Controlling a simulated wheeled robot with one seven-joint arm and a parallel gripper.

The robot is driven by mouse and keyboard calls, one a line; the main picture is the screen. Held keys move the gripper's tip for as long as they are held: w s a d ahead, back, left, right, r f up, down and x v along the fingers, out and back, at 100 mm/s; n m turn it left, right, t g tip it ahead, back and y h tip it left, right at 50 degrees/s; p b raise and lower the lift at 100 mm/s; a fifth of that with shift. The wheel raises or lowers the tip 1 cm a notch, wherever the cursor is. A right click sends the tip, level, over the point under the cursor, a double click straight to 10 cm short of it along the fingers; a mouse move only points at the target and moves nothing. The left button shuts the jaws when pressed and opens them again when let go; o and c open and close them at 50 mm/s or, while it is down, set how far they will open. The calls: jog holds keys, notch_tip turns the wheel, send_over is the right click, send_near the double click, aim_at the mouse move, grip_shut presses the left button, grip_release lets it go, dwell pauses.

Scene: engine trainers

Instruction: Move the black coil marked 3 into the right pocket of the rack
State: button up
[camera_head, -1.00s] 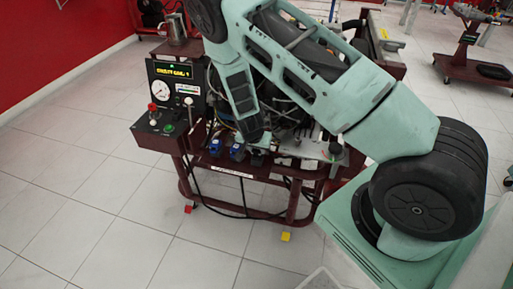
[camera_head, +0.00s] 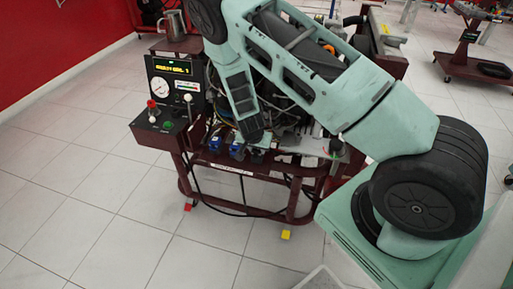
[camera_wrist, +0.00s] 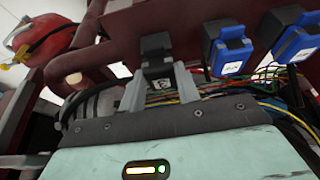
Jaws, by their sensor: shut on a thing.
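The black coil (camera_wrist: 156,46) with a pale label is between my gripper's (camera_wrist: 158,88) two grey fingers in the wrist view. The fingers are closed on it, and it is in front of a dark red beam. I cannot read its number clearly. In the head view my gripper (camera_head: 254,136) points down at the front of the engine trainer, and its arm hides much of what is behind. Two blue coils (camera_wrist: 231,47) (camera_wrist: 294,38) are to the right of the black coil in the wrist view. I cannot make out the rack's right pocket.
The dark red trainer frame (camera_head: 255,211) stands on pale floor tiles. A control box (camera_head: 160,133) with a gauge is on its left. Coloured wires (camera_wrist: 190,90) run close behind my fingers. A red rounded object (camera_wrist: 45,38) is at upper left in the wrist view.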

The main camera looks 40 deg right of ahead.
jog(key=o, duration=1.5)
jog(key=shift+c, duration=0.2)
jog(key=shift+r+p, duration=1.2)
jog(key=shift+r, duration=0.35)
jog(key=shift+r, duration=0.1)
jog(key=shift+r+p, duration=1.85)
jog(key=shift+r, duration=0.55)
